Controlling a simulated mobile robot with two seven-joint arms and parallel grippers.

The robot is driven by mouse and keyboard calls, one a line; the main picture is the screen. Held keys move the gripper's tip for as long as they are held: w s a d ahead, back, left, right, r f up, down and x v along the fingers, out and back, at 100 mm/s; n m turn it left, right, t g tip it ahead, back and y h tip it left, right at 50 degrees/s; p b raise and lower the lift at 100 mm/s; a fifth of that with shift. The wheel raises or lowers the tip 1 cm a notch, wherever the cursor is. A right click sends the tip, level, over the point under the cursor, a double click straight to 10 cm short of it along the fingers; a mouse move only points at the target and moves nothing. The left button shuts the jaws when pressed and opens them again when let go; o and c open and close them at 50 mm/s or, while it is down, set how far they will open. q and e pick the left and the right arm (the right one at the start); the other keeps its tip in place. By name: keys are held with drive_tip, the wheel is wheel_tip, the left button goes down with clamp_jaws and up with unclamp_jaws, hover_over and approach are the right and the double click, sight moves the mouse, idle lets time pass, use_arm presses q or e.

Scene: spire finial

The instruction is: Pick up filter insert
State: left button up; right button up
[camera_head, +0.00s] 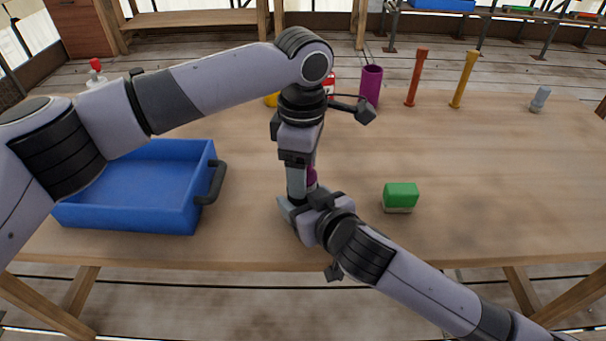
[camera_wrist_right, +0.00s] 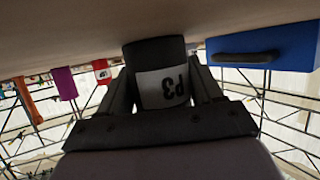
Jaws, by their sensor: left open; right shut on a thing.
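My right gripper (camera_wrist_right: 164,105) is shut on a dark cylinder (camera_wrist_right: 160,52) with a white label reading P3, seen upside down in the right wrist view. I cannot tell for sure whether this cylinder is the filter insert. In the head view my right gripper (camera_head: 298,207) is near the table's front edge, and its hold is mostly hidden. My left gripper (camera_head: 298,180) points down right above it, open. A small magenta part (camera_head: 312,178) shows beside the left fingers; whether the left fingers touch it or the cylinder is hidden.
A blue tray (camera_head: 125,220) with a dark handle is at left. A green block (camera_head: 401,195) lies right of the grippers. A purple cylinder (camera_head: 371,87), a red post (camera_head: 417,78) and a yellow post (camera_head: 464,80) stand at the back. The table's right side is mostly clear.

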use_arm(q)
drive_tip(key=shift+f, duration=0.25)
drive_tip(key=c, duration=0.8)
drive_tip(key=shift+r, duration=0.1)
use_arm(e)
drive_tip(key=o, duration=1.2)
drive_tip(key=shift+c, duration=0.2)
use_arm(q)
wheel_tip(320, 180, up, 13)
